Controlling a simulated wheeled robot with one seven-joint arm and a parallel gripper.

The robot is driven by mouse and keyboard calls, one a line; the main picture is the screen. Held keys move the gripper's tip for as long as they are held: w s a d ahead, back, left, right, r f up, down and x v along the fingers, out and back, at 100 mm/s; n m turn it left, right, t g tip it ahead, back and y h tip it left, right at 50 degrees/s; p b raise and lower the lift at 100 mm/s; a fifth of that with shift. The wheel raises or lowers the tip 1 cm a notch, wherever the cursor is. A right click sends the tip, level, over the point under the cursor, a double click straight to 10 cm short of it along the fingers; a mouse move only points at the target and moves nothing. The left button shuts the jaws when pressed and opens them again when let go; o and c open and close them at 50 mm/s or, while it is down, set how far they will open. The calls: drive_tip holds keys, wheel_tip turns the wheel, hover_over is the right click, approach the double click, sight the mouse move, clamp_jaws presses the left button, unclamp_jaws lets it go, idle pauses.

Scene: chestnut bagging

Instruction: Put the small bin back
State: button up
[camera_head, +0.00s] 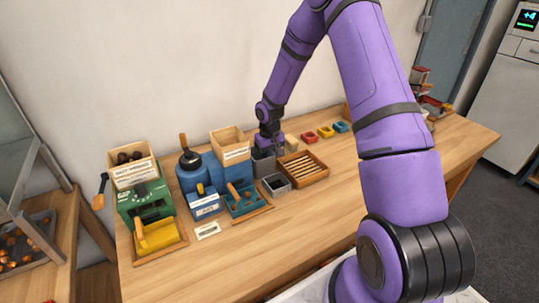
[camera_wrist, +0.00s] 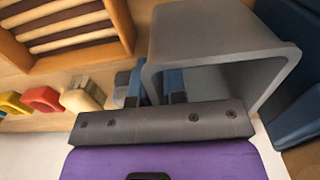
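A small grey bin (camera_head: 263,164) is beside the blue machine in the head view. Its open mouth faces the camera in the wrist view (camera_wrist: 222,50). My gripper (camera_head: 270,143) is at this bin, and its fingers (camera_wrist: 156,88) straddle one wall, one finger inside and one outside. The fingers look closed on that wall. The fingertips are partly hidden by the gripper body. Whether the bin's base touches the table is not clear. A second small grey bin (camera_head: 276,185), dark inside, stands in front of it on the table.
A slatted wooden tray (camera_head: 303,168) is just right of the bins. Yellow, red and blue small pieces (camera_head: 325,131) lie behind it. The blue machine (camera_head: 196,176) and green machine (camera_head: 147,203) stand left. The front of the wooden table (camera_head: 260,240) is clear.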

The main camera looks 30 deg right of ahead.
drive_tip(key=shift+o, duration=1)
wheel_tip(320, 180, up, 13)
drive_tip(key=shift+f, duration=0.2)
drive_tip(key=s+a+r+t+h, duration=0.1)
drive_tip(key=s+a+r, duration=0.2)
drive_tip(key=s+r, duration=0.55)
drive_tip(key=s+a+r+t, duration=0.15)
drive_tip(key=s+r, duration=0.45)
drive_tip(key=r, duration=0.6)
drive_tip(key=s+a+r+t, duration=0.1)
drive_tip(key=s+a+r, duration=0.1)
drive_tip(key=s, duration=0.8)
drive_tip(key=s+a+r+t+y, duration=0.1)
drive_tip(key=s+r, duration=0.3)
drive_tip(key=s, duration=0.6)
drive_tip(key=shift+s+a+r+t, duration=0.2)
drive_tip(key=shift+s+a+t, duration=0.2)
drive_tip(key=shift+a, duration=0.3)
